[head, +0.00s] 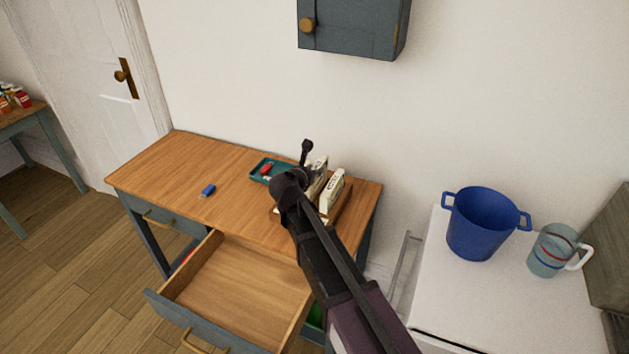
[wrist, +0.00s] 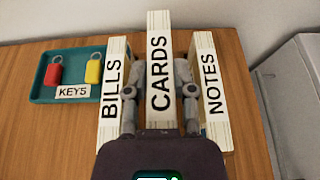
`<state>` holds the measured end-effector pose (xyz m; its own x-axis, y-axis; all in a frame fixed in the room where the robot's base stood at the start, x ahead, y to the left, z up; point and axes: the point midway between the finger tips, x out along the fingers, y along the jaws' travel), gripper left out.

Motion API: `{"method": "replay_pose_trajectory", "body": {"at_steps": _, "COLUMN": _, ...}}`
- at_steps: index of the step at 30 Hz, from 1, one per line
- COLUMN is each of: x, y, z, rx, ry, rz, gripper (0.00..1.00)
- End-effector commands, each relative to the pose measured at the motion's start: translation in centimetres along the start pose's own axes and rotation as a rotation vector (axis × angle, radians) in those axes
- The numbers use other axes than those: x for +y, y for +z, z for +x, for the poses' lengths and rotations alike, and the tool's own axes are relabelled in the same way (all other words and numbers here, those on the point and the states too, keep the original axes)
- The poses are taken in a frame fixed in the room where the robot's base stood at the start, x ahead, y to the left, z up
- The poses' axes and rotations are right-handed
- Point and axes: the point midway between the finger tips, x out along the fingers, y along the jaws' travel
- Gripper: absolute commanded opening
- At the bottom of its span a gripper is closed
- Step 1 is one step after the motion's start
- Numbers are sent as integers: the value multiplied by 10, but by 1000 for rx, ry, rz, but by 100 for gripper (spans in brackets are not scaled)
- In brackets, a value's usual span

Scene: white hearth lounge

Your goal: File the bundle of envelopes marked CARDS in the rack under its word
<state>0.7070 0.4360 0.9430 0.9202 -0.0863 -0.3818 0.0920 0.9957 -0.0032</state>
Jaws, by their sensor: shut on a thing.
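The bundle marked CARDS (wrist: 160,72) stands upright between the bundle marked BILLS (wrist: 113,85) on its left and the bundle marked NOTES (wrist: 211,90) on its right in the wrist view. My gripper (wrist: 158,85) is shut on CARDS, one finger on each side of it, in the gaps beside its neighbours. CARDS looks slightly larger and nearer the camera than the other two. Its lower edge is hidden, so I cannot tell whether it rests in the rack. In the head view my arm covers much of the rack and bundles; NOTES (head: 333,190) shows at their right. The rack's words are hidden.
A teal tray (wrist: 85,62) labelled KEYS holds a red tag (wrist: 54,72) and a yellow tag (wrist: 93,70), left of BILLS. A blue object (head: 208,190) lies on the desk (head: 165,170). The desk drawer (head: 235,285) is open. A blue bucket (head: 484,225) and a jug (head: 553,252) stand right.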

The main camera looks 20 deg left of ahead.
Motion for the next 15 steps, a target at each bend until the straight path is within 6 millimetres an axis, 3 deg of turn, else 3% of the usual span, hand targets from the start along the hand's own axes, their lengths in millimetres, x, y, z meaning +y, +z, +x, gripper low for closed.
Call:
{"method": "replay_pose_trajectory", "body": {"at_steps": 9, "x": 0, "y": -26, "z": 11, "rx": 0, "ry": 0, "rz": 0, "gripper": 0}}
{"method": "replay_pose_trajectory", "body": {"at_steps": 15, "x": 0, "y": -31, "z": 13, "rx": 0, "ry": 0, "rz": 0, "gripper": 0}}
